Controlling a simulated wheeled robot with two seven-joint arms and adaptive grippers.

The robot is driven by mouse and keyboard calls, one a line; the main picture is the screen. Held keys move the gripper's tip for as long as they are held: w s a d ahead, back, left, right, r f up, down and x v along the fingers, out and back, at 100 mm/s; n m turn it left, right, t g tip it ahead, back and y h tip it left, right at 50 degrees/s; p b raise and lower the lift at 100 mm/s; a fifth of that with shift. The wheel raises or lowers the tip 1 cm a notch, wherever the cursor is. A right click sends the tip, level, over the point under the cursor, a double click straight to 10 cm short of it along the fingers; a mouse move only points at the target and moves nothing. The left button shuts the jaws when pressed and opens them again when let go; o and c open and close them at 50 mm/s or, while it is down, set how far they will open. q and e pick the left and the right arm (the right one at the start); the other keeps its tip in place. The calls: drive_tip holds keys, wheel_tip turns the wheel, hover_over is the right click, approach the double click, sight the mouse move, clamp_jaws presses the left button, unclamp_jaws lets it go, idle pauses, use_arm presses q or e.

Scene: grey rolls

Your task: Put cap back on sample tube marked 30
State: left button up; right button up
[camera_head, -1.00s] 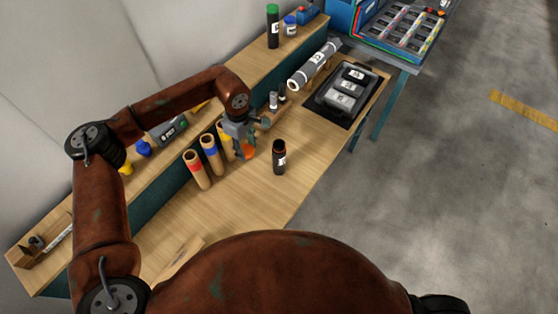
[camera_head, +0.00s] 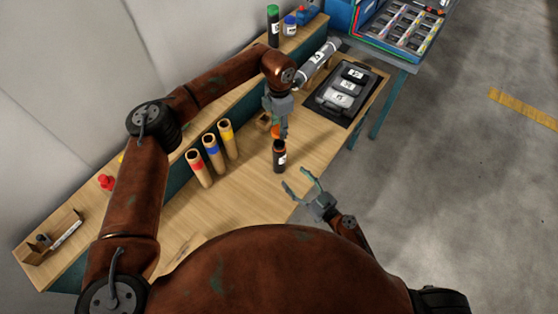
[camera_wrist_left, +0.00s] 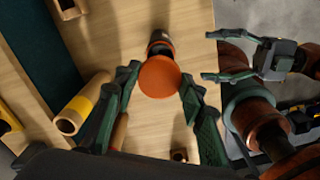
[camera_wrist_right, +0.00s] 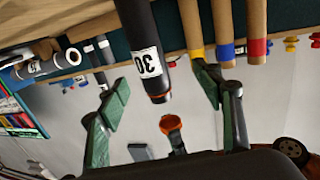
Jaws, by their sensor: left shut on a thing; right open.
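My left gripper (camera_head: 278,127) is shut on the orange cap (camera_head: 275,131), close above the tube's mouth. The cap (camera_wrist_left: 159,77) sits between the left fingers and partly hides the tube in the left wrist view. The right wrist view shows a gap between cap (camera_wrist_right: 171,124) and tube. My right gripper (camera_head: 295,178) is open and empty, low and right of the tube, its fingers pointing towards it.
Cardboard tubes with red (camera_head: 198,168), blue (camera_head: 214,156) and yellow (camera_head: 229,140) rims stand left of the sample tube.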

sight(283, 160)
drive_tip(key=shift+w+d+f+m+t+h, duration=0.15)
drive_tip(key=shift+w+m+t+h, duration=0.1)
drive_tip(key=shift+w, duration=0.15)
drive_tip(key=shift+w+d+r+m+t+h, duration=0.15)
drive_tip(key=shift+w+t, duration=0.1)
drive_tip(key=shift+w, duration=0.15)
drive_tip(key=shift+a+f, duration=0.1)
drive_tip(key=x, duration=1.2)
drive_tip(key=shift+c, duration=0.3)
clamp_jaws()
